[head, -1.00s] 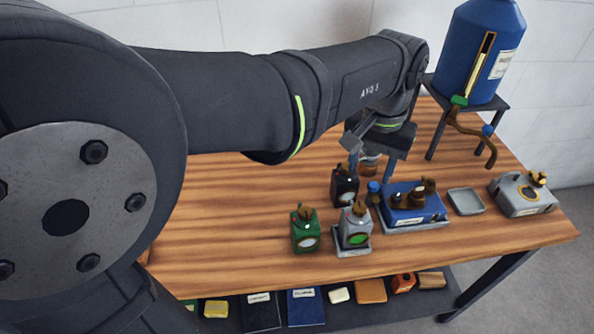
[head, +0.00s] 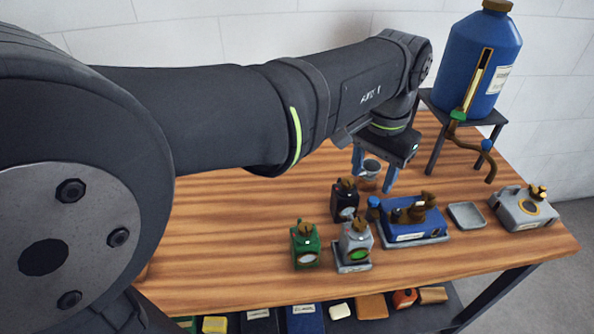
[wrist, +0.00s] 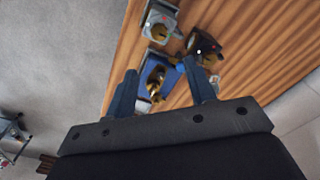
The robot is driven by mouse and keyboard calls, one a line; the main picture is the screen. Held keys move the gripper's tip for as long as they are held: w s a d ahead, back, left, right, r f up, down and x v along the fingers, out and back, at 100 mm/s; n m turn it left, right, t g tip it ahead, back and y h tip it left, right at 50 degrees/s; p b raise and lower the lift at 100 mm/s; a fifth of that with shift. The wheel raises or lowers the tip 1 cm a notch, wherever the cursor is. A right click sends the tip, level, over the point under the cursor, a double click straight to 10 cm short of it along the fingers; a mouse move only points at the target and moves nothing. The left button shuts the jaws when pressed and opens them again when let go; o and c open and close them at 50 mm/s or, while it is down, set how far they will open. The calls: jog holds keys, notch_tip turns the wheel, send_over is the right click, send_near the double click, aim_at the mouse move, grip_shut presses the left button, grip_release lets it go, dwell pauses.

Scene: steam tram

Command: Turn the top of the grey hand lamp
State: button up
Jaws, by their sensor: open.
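The grey hand lamp (head: 356,243) stands upright on a small grey base near the table's front edge, with a green lens on its face and a brass top (head: 358,224). In the wrist view the grey lamp (wrist: 160,22) shows near the top edge, beyond my fingertips. My gripper (head: 374,170) is open, above the table behind the lamps and apart from the grey lamp. In the wrist view my gripper (wrist: 160,72) has its two fingers spread, with nothing held between them.
A green lamp (head: 305,246) stands left of the grey one, and a black lamp (head: 344,202) behind it. A blue brass-fitted box (head: 412,222), a grey dish (head: 467,215) and a grey device (head: 523,209) stand to the right. The table's left is clear.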

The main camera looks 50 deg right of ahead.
notch_tip(320, 180, up, 4)
jog(key=m, duration=0.5)
send_near(360, 222)
notch_tip(360, 222, down, 9)
jog(key=shift+r, duration=0.2)
jog(key=shift+c, duration=0.2)
jog(key=c, duration=0.9)
